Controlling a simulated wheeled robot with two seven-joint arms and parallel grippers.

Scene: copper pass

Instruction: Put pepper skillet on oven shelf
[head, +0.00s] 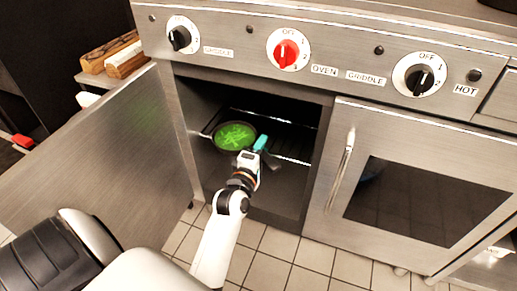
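The pepper skillet (235,136) is a round dark pan filled with bright green pepper strips. It is inside the open oven, at the left part of the wire oven shelf (290,158). I cannot tell whether its base touches the shelf. My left gripper (258,150), with teal parts at its tip, reaches into the oven from below and is at the skillet's near right side. It appears shut on the skillet's handle, which is mostly hidden by the gripper. My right gripper is not in view.
The open oven door (110,160) stands to the left of the opening. A closed windowed door (420,190) is to the right. The control panel with a red knob (287,53) runs above. Tiled floor (320,268) lies below. The shelf's right part is clear.

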